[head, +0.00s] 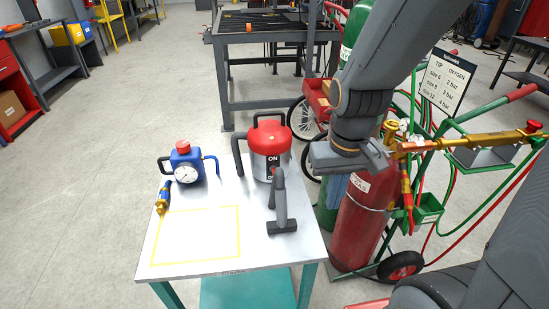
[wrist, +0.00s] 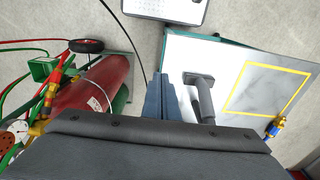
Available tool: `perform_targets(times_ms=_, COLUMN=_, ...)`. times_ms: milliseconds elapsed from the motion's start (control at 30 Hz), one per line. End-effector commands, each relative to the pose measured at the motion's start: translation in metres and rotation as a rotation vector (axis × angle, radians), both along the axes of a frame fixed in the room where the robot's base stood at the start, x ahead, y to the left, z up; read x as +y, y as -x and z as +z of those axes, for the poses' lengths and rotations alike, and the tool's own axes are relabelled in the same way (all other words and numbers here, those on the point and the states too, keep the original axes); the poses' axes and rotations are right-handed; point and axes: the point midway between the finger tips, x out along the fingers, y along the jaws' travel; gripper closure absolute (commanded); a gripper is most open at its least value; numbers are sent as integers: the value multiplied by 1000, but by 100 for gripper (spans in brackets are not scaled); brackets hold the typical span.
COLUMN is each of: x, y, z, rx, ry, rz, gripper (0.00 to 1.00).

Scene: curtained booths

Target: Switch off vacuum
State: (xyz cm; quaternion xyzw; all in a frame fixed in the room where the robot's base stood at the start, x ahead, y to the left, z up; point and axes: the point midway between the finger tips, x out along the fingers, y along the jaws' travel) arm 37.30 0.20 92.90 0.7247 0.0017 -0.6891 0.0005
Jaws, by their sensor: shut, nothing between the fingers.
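The vacuum (head: 270,155) is a canister with a red top and silver body, standing at the back of the small white-topped table. The word ON is on its front, with lettering below partly hidden. Its dark hose and floor nozzle (head: 281,226) stand in front; the nozzle also shows in the wrist view (wrist: 198,79). My gripper (head: 388,152) is shut and empty, in the air right of the vacuum and near the red cylinder. In the wrist view its fingers (wrist: 162,97) are together, left of the nozzle; the vacuum's canister is hidden there.
The table (head: 190,281) also holds a blue gauge device (head: 187,168), a blue and brass tool (head: 163,197) and a yellow outlined square. A cart with a red cylinder (head: 357,220), hoses and a brass torch (head: 470,140) stands close right. Floor at left is free.

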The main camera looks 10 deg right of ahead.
Motion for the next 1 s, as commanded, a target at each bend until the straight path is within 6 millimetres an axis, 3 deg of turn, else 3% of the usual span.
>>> perform_targets(times_ms=167, x=21, y=-55, z=31, rx=-25, ry=-13, rz=4, gripper=100)
perform_targets(times_ms=300, x=48, y=-110, z=70, rx=-44, ry=-33, rz=4, gripper=100)
perform_targets(times_ms=500, x=81, y=-157, z=115, rx=-59, ry=-58, rz=6, gripper=100)
perform_targets(times_ms=667, x=89, y=-166, z=126, rx=-61, ry=-65, rz=6, gripper=100)
perform_targets(times_ms=1000, x=89, y=-166, z=125, rx=-60, ry=-65, rz=5, gripper=100)
